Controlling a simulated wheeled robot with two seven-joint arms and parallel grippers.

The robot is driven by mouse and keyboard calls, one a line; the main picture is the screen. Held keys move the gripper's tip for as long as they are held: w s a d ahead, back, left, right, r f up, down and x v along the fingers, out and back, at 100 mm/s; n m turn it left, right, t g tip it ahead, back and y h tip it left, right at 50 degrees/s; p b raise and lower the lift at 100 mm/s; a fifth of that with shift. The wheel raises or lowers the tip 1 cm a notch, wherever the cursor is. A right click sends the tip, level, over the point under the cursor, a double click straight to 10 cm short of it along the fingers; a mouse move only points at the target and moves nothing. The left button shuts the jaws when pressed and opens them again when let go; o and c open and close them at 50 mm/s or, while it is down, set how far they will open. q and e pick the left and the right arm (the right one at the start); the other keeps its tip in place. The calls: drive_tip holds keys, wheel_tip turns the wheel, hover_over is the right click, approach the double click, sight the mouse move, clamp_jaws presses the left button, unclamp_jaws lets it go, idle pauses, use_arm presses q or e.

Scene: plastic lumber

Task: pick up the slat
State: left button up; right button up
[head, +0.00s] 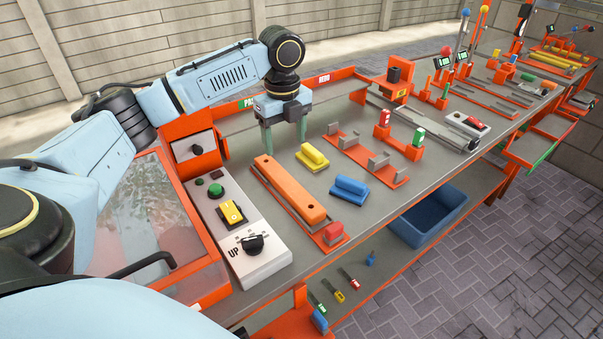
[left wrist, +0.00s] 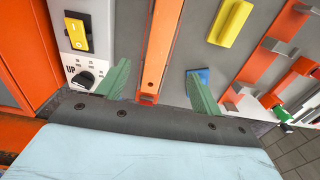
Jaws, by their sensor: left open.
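The slat (head: 290,189) is a long orange bar with rounded ends and a small hole near its near end. It lies in a narrow orange-edged holder with a red block (head: 333,231) at its near end. In the left wrist view the slat (left wrist: 163,45) runs lengthwise, in line with the gap between my fingers. My left gripper (head: 285,138) points down near the far end of the slat, open and empty, its green fingers apart. It seems to be above the bench; the exact height is unclear. My right gripper is not in view.
A yellow block (head: 312,158) and a blue block (head: 349,188) lie right of the slat. A grey control box (head: 265,263) with switches stands left. Beyond the blocks is an orange rack (head: 367,164) with grey brackets. A blue bin (head: 430,217) sits on the lower shelf.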

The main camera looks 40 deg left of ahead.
sight(287, 182)
use_arm(q)
drive_tip(key=f, duration=0.3)
drive_tip(key=f+b, duration=0.1)
drive_tip(key=f, duration=0.4)
drive_tip(key=shift+s+f+b, duration=0.25)
drive_tip(key=shift+f+b, duration=0.1)
drive_tip(key=shift+f, duration=0.05)
drive_tip(key=f, duration=0.2)
drive_tip(key=f+b, duration=0.1)
drive_tip(key=shift+w+f, duration=0.2)
drive_tip(key=shift+f, duration=0.4)
drive_tip(key=c, duration=1.2)
drive_tip(key=shift+r, duration=0.1)
drive_tip(key=shift+c, duration=1)
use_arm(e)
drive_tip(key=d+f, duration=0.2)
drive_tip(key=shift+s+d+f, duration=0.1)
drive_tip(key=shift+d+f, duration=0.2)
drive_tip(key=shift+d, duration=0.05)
